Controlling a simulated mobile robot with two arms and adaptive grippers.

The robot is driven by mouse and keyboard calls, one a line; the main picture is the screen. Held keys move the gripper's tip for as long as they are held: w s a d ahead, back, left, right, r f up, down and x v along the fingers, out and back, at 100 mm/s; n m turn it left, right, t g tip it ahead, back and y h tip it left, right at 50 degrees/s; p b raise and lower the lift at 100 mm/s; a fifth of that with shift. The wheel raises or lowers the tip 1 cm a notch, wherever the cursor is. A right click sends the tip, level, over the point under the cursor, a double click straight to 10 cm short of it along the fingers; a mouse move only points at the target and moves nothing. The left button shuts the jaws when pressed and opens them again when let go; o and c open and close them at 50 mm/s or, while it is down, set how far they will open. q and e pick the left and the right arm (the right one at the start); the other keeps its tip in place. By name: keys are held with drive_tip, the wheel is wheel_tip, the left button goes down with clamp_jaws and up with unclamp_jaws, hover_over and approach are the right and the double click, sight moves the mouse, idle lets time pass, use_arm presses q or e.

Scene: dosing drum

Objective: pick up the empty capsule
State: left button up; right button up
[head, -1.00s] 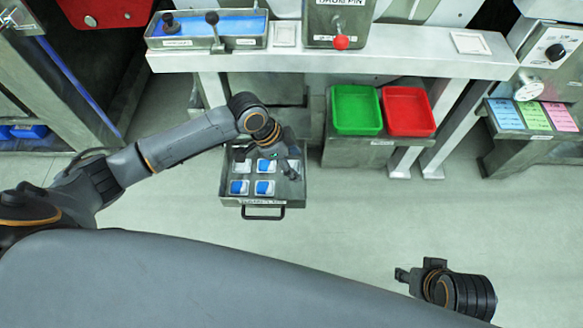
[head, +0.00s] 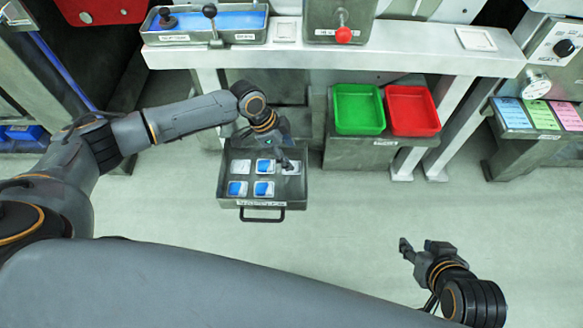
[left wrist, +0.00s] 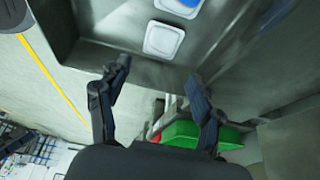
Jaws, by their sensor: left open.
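An open drawer tray (head: 298,192) holds several square white capsules, some with blue in them. A plain white capsule (head: 292,168) with no blue showing lies at the tray's right; another plain white square (head: 240,167) lies at the upper left. Blue-filled ones (head: 264,189) lie between and below. My left gripper (head: 287,162) is over the tray's right part, close to the right white square. In the left wrist view its fingers (left wrist: 158,92) are spread and empty, with a white capsule (left wrist: 163,39) beyond them, apart. My right gripper (head: 404,246) hangs over the floor; its fingers are unclear.
A green bin (head: 358,109) and a red bin (head: 412,111) stand on a low shelf right of the tray. A bench top (head: 400,60) runs above and behind the tray. Coloured cards (head: 537,115) lie on a stand at far right. The floor in front is clear.

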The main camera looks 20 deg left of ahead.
sight(296, 166)
use_arm(q)
drive_tip(key=x, duration=0.1)
drive_tip(key=b+x, duration=0.1)
drive_tip(key=x, duration=0.1)
drive_tip(key=b+x, duration=0.1)
drive_tip(key=x, duration=0.1)
drive_tip(key=shift+s+a+f, duration=0.2)
drive_tip(key=c, duration=0.7)
use_arm(e)
drive_tip(key=w+a+r+t+y, duration=0.1)
drive_tip(key=w+a+r+t, duration=0.2)
drive_tip(key=w+r+t, duration=0.2)
drive_tip(key=shift+w+r+t+y, duration=0.35)
drive_tip(key=shift+w+r, duration=0.45)
drive_tip(key=shift+w, duration=0.55)
